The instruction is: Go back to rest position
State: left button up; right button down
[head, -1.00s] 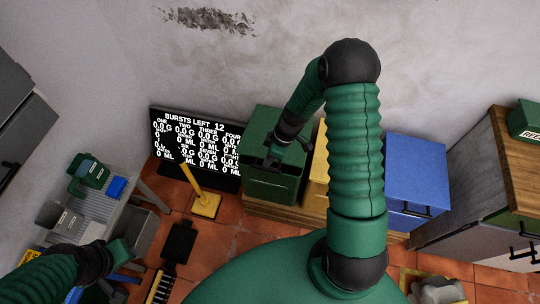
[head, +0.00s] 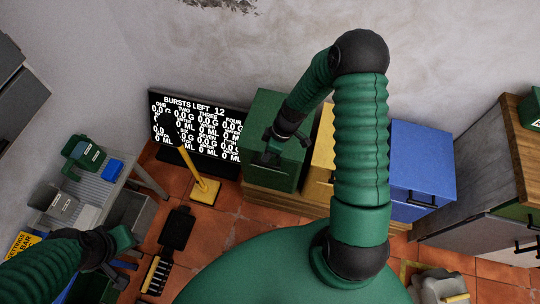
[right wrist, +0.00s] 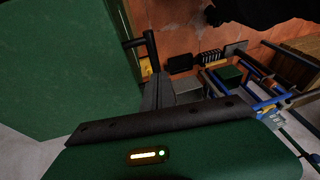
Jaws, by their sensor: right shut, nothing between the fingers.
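My right arm rises at the centre right of the head view, bends over at the top and reaches down to the left. Its right gripper (head: 271,157) is shut and empty in front of the green cabinet (head: 283,124). In the right wrist view the dark fingers of the right gripper (right wrist: 156,92) are together beside that cabinet (right wrist: 60,65). I cannot tell whether they touch it. My left gripper (head: 128,262) is low at the left of the head view, near the grey bench. Its fingers are too small and dark to read.
A screen (head: 198,125) reading "BURSTS LEFT 12" stands behind a yellow post (head: 205,190). A yellow cabinet (head: 322,150) and a blue cabinet (head: 422,172) continue the row. The grey bench (head: 97,188) holds green and blue items. Tiled floor (head: 215,240) shows between.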

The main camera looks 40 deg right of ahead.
jog(key=s+d+v, duration=0.1)
jog(key=v, duration=0.7)
pick_arm(q)
notch_tip(320, 180, up, 8)
jog(key=d+p, duration=0.1)
jog(key=p, duration=0.4)
jog(key=shift+s+f+p, duration=0.25)
jog(key=shift+s+p, duration=0.05)
jog(key=shift+p, duration=0.1)
pick_arm(e)
jog(key=s+a+r+m+h, duration=0.1)
jog(key=s+a+r+m, duration=0.1)
jog(key=r, duration=0.3)
jog(key=s+a+r+m+t+h, duration=0.1)
jog(key=s+a+r+m, duration=0.2)
jog(key=a+r, duration=0.1)
jog(key=s+a+r+m+h, duration=0.1)
jog(key=s+a+r+m, duration=0.2)
jog(key=r, duration=0.4)
jog(key=shift+h, duration=0.3)
pick_arm(q)
jog(key=shift+d, duration=0.15)
